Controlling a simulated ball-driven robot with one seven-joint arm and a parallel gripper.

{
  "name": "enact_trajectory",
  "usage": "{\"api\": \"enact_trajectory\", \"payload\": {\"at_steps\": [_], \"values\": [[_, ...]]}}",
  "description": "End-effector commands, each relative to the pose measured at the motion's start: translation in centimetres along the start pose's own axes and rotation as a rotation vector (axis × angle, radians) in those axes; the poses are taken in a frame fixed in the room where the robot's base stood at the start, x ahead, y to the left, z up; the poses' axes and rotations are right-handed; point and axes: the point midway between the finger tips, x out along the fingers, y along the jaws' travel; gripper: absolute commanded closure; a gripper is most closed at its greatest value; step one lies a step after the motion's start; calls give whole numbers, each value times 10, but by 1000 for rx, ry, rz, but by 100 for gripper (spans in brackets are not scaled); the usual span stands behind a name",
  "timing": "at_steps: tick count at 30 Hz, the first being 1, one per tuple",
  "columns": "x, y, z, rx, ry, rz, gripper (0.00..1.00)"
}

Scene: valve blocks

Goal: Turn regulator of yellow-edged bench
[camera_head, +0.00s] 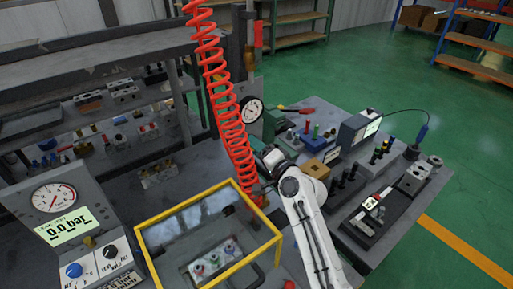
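A yellow-edged clear cover (168,232) stands at the front of the grey bench, with small coloured fittings under it. Left of it a grey test panel (75,220) carries a round dial (54,198), a display reading 0.0 bar, a blue knob (74,270) and a black knob (110,252). A second round gauge (251,110) stands behind the cover. I cannot tell which of these is the regulator. My white arm reaches up from the bottom, right of the cover. My gripper (264,188) is near the cover's back right corner, small and partly hidden; its fingers are unclear.
A red coiled hose (222,95) hangs down close to my gripper. To the right are a boxed display (358,130), a tan block (314,169) and a dark fixture (372,212). Shelves (90,60) with small parts stand at left. Green floor (440,110) is clear at right.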

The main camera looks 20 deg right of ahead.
Motion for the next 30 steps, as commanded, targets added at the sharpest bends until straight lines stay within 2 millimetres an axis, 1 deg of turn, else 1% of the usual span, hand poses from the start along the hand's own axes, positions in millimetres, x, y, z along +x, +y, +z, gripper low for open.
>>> {"api": "enact_trajectory", "payload": {"at_steps": [1, 6, 13, 17, 20, 27, 30], "values": [[0, 0, 0, 0, 0, 0, 51], [0, 0, 0, -1, 0, -1, 36], [0, -1, 0, -1, -1, -1, 36], [-8, 0, 1, -1, 0, -2, 36], [-22, 1, 1, -1, 0, -1, 36], [-68, 3, 1, 0, 1, 0, 36], [-85, 2, 1, -1, 0, 0, 36]]}}
